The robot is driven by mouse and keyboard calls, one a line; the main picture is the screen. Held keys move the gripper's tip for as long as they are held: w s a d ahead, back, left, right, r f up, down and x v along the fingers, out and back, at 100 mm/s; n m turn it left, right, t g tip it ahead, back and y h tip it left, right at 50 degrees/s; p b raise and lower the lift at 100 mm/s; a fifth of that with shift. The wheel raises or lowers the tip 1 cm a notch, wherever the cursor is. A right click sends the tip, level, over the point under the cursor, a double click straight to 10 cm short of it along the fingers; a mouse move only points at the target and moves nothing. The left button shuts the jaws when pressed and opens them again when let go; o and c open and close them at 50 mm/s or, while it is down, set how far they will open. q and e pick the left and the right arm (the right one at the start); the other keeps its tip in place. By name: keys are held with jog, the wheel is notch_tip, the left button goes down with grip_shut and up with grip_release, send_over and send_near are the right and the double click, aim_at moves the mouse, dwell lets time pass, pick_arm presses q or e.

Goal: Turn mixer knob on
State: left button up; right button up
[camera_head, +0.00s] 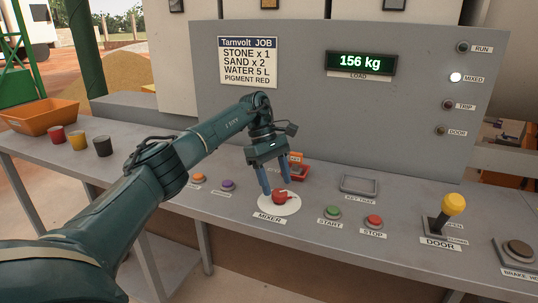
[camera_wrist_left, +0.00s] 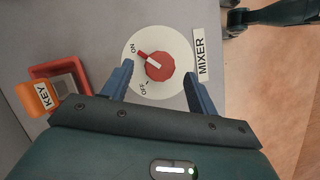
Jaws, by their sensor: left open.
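The mixer knob (camera_head: 279,197) is a red dial on a white disc (camera_head: 291,208) on the sloping grey desk, above the MIXER label. In the left wrist view the knob (camera_wrist_left: 160,68) shows a pointer tab aimed to the upper left, towards the ON mark; the OFF mark lies below it. My left gripper (camera_head: 276,187) is open, reaching down over the disc. In the left wrist view its two blue fingers (camera_wrist_left: 159,70) stand on either side of the knob, with gaps visible. Whether a finger touches it is unclear. My right gripper is not seen.
An orange KEY tag (camera_wrist_left: 39,98) lies by a red holder (camera_wrist_left: 72,79) close beside the knob. Start (camera_head: 333,211) and stop (camera_head: 374,221) buttons are to the right, then a yellow-topped door lever (camera_head: 453,204). The MIXED lamp (camera_head: 456,77) is lit; the display (camera_head: 361,63) reads 156 kg.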

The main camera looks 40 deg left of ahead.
pick_arm(q)
jog(key=p+v, duration=0.2)
jog(key=v, duration=0.9)
jog(key=shift+p, duration=0.35)
jog(key=shift+d, duration=0.1)
